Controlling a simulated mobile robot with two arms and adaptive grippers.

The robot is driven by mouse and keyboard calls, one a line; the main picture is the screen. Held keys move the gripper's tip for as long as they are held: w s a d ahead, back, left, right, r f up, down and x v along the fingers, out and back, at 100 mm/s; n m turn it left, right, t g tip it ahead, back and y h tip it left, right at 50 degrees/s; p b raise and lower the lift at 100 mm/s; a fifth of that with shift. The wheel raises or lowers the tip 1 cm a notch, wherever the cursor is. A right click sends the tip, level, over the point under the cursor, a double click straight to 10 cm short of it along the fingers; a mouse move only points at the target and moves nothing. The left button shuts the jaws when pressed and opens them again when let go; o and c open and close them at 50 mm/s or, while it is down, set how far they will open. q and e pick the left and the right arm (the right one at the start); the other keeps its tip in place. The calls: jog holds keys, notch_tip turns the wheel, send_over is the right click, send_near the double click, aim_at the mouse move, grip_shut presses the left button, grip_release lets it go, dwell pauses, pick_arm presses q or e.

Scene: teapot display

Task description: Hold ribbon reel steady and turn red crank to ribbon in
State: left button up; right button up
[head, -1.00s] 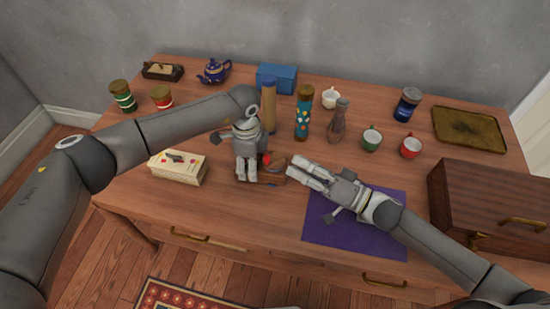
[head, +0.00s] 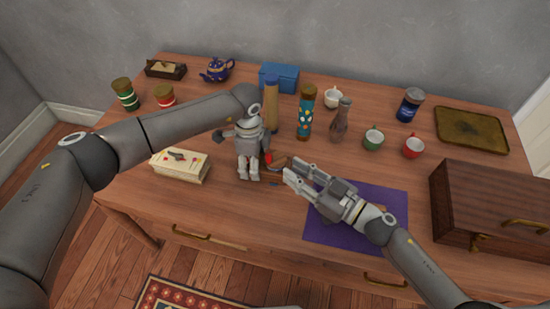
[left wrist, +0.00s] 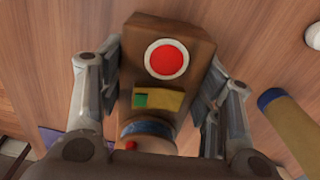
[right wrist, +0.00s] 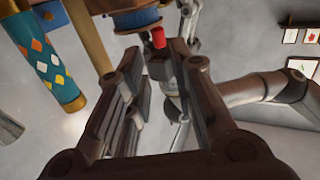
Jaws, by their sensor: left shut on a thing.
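The ribbon reel has a brown wooden body (left wrist: 172,32) with a white-rimmed red disc and a green-yellow label. Its blue spool (left wrist: 148,128) shows at the bottom of the left wrist view and at the top of the right wrist view (right wrist: 137,20). My left gripper (head: 248,174) is shut on the reel's body, which it largely hides in the head view. The red crank knob (right wrist: 158,38) lies just beyond my right gripper's fingertips; it also shows in the head view (head: 267,158). My right gripper (head: 294,172) is open and empty, to the right of the reel.
A card-topped box (head: 180,166) is left of the reel. A purple mat (head: 390,210) lies under my right arm; a wooden chest (head: 480,205) stands at right.

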aim_at(271, 158)
jog(key=x, duration=0.7)
jog(key=shift+c, duration=0.4)
grip_shut()
